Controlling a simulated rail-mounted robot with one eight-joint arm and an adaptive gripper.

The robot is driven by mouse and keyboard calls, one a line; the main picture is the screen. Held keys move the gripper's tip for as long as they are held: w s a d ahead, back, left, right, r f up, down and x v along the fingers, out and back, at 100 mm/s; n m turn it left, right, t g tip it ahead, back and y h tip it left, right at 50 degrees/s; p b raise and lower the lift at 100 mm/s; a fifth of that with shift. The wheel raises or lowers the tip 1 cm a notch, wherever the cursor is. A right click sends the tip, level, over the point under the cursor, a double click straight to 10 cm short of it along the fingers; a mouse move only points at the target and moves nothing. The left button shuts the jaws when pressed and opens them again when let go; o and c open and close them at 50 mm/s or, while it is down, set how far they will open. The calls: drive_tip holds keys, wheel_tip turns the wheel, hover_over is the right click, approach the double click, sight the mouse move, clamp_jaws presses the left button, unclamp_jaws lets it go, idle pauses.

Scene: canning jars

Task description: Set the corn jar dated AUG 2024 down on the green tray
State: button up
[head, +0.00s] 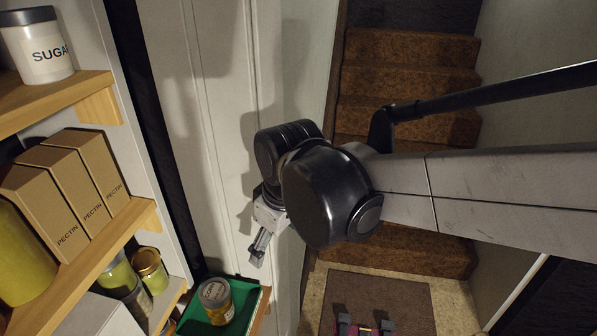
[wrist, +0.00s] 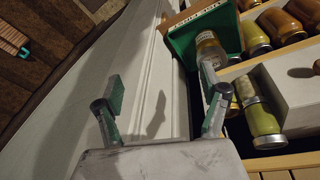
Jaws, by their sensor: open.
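The green tray (head: 243,294) is at the bottom of the head view, and it also shows at the top of the wrist view (wrist: 182,45). A glass jar (head: 218,312) with yellow contents and a greyish lid stands on it. The same jar seems to show in the wrist view (wrist: 208,50), where its label is too small to read, so I cannot confirm corn or the date. My gripper (head: 259,248) is open and empty, above and beside the tray. In the wrist view my gripper (wrist: 165,95) has its fingers wide apart; the right finger overlaps the jar's lower end in the picture.
Wooden shelves at left hold a sugar canister (head: 40,50), pectin boxes (head: 82,182) and a large yellow jar (head: 20,255). Gold-lidded jars (head: 150,270) stand lower, close to the tray. A pale wall panel (head: 215,130) is behind my gripper. Brown stairs (head: 410,65) lie right.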

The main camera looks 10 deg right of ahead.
drive_tip(key=s+d+r+m+t, duration=0.1)
drive_tip(key=s+d+m+t, duration=0.1)
drive_tip(key=d, duration=0.5)
drive_tip(key=s+d+r+m+t+h, duration=0.1)
drive_tip(key=s+d+m+t, duration=0.1)
drive_tip(key=s+d+m, duration=0.3)
drive_tip(key=shift+d+r+m, duration=0.25)
drive_tip(key=shift+d+m, duration=0.45)
drive_tip(key=shift+d, duration=0.15)
drive_tip(key=shift+s, duration=0.1)
